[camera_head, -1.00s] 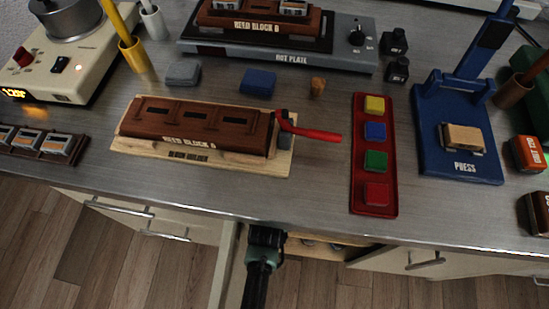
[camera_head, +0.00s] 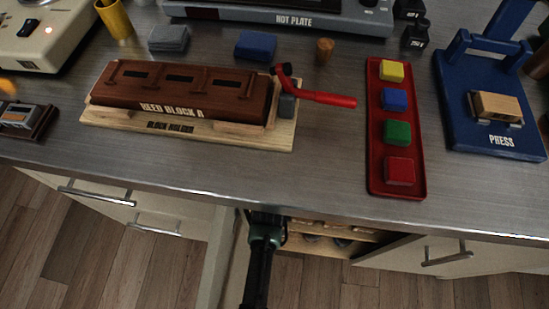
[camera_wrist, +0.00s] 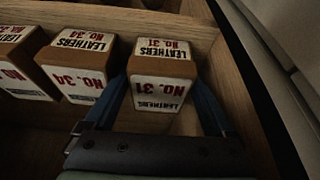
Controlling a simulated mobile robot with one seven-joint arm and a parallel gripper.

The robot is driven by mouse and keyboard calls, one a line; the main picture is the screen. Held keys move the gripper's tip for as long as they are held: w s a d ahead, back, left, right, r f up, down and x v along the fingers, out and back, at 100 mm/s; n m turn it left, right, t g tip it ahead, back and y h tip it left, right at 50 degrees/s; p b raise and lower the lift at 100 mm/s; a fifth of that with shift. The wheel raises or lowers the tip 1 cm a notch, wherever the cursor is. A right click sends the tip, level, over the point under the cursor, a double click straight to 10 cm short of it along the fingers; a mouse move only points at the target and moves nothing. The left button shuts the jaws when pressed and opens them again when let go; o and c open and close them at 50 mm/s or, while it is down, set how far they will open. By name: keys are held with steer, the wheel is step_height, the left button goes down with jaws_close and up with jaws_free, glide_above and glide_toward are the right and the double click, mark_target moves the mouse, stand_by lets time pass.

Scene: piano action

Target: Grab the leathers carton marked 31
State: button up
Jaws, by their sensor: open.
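In the wrist view, the leathers carton marked No. 31 (camera_wrist: 160,70) is a brown box with white labels and red and black print, at the right end of a row in a wooden drawer. Its lettering appears upside down. My gripper (camera_wrist: 163,94) is open, with one blue finger on each side of this carton. I cannot tell whether the fingers touch it. A carton marked No. 34 (camera_wrist: 82,62) stands just left of it, near the left finger. In the head view, my gripper (camera_head: 266,222) is down at the open drawer below the bench edge; the cartons are unclear there.
Another leathers carton (camera_wrist: 20,65) stands further left. The drawer's wooden wall (camera_wrist: 235,85) is close to the right finger. Above, the bench holds the block holder (camera_head: 190,136), a red tray (camera_head: 396,186) of coloured blocks, and the blue press (camera_head: 465,125).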

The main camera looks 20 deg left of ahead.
steer(key=shift+r, duration=0.1)
steer(key=c, duration=1)
steer(key=shift+c, duration=0.2)
